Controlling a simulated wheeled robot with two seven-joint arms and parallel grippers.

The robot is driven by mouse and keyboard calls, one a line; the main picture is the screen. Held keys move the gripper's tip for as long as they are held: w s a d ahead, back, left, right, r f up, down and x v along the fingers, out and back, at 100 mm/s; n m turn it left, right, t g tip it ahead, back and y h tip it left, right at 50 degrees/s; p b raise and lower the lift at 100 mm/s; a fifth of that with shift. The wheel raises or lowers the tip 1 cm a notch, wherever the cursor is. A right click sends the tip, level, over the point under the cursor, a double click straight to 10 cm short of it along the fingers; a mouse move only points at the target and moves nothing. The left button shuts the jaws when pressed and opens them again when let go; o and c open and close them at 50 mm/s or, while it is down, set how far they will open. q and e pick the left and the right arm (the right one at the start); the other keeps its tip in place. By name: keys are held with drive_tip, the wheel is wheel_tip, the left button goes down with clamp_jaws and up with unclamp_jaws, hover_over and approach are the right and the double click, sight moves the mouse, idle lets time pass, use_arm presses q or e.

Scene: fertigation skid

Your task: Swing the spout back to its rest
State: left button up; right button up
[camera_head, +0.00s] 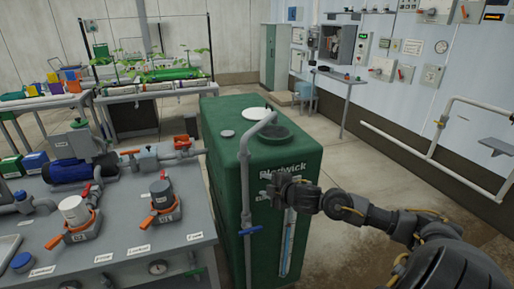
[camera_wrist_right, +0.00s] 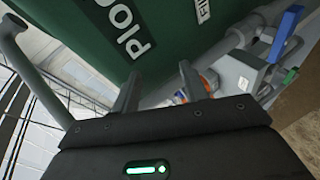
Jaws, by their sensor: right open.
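The spout (camera_head: 244,165) is a grey pipe that stands upright at the front left of the green tank (camera_head: 290,165). Its bent top slants up and right, and its end shows near the dark round opening (camera_head: 276,133) in the tank's top. I cannot tell whether the end is right above the opening. A blue handle (camera_head: 251,230) sits low on the pipe. My right gripper (camera_head: 268,190) is open and empty in front of the tank's lettering, to the right of the pipe. In the wrist view its fingers (camera_wrist_right: 160,86) are apart, with a grey pipe (camera_wrist_right: 32,70) at the left.
A grey bench (camera_head: 130,255) with pumps and orange-handled valves (camera_head: 164,196) stands left of the tank. A white lid (camera_head: 254,116) lies on the tank's top. A clear level tube (camera_head: 288,240) runs down the tank's front. Open floor (camera_head: 350,165) lies to the right.

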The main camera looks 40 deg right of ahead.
sight(263, 125)
drive_tip(key=w+d+r+n+t, duration=0.1)
drive_tip(key=d+r+n, duration=0.2)
drive_tip(key=r, duration=0.6)
drive_tip(key=w+d+r+n+t, duration=0.15)
drive_tip(key=d+r, duration=0.25)
drive_tip(key=r, duration=0.6)
drive_tip(key=shift+n+g+y, duration=0.25)
drive_tip(key=shift+y, duration=0.05)
drive_tip(key=w+p, duration=0.1)
drive_tip(key=w, duration=0.2)
drive_tip(key=w+f+p, duration=0.1)
drive_tip(key=w, duration=0.2)
drive_tip(key=w+f+p, duration=0.1)
drive_tip(key=w+p, duration=0.1)
drive_tip(key=w, duration=0.1)
drive_tip(key=shift+a, duration=0.3)
drive_tip(key=shift+w+f, duration=0.3)
drive_tip(key=shift+w, duration=0.35)
clamp_jaws()
